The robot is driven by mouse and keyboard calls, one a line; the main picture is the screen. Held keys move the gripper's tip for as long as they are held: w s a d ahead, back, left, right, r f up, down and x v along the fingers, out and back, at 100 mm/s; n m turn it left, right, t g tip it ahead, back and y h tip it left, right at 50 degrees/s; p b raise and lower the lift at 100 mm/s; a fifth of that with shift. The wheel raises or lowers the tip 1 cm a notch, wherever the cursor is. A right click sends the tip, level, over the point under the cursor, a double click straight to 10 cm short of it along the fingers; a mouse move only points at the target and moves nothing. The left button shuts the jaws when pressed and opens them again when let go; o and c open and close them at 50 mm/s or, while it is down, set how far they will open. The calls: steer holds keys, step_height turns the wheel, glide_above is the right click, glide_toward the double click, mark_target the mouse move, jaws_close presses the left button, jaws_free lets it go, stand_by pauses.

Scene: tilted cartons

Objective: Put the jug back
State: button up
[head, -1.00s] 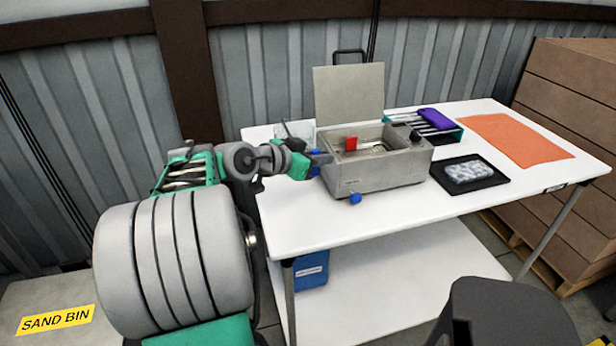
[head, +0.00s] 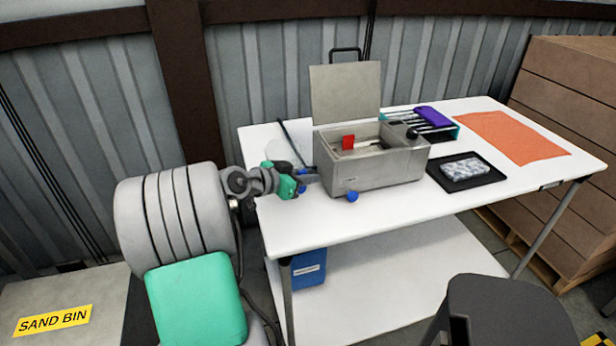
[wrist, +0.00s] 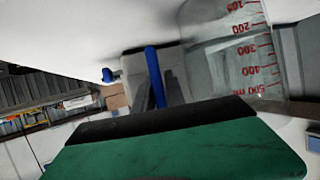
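The jug is clear, with red volume marks. In the wrist view the jug (wrist: 235,50) is close at the upper right, beside an upright blue strip (wrist: 153,75) that may be its handle. In the head view it is hard to make out; a faint clear shape shows behind my gripper. My gripper (head: 308,180) is over the table's left end, left of the grey open bath (head: 375,170). Dark finger shapes flank the blue strip in the wrist view, but whether they grip it is unclear.
The white table (head: 340,222) has free room along its front edge. A blue knob (head: 352,196) sticks out at the bath's front. A black tray with a patterned pack (head: 461,169), a purple-topped rack (head: 432,117) and an orange mat (head: 515,136) lie to the right.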

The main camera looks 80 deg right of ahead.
steer(key=shift+o, duration=1.4)
steer(key=shift+r, duration=0.1)
steer(key=shift+w+a+r, duration=0.15)
steer(key=v, duration=1.2)
steer(key=w+a+f+n+t+y, duration=0.2)
steer(key=w+a+f+n+t, duration=0.2)
steer(key=w+a+n, duration=0.35)
steer(key=w+a+f+n+t+y, duration=0.2)
steer(key=w+a+f+n+t, duration=0.25)
steer(key=w+a, duration=0.5)
steer(key=s+a+f+n+y, duration=0.1)
steer(key=a+n, duration=0.5)
steer(key=a, duration=0.8)
steer(key=s+a+f+n+y, duration=0.1)
steer(key=a+f+n+y, duration=0.3)
steer(key=a, duration=1.1)
steer(key=n+t+y, duration=0.1)
steer(key=n+y, duration=0.1)
steer(key=n, duration=0.1)
steer(key=shift+s+n, duration=0.25)
steer(key=shift+n, duration=0.05)
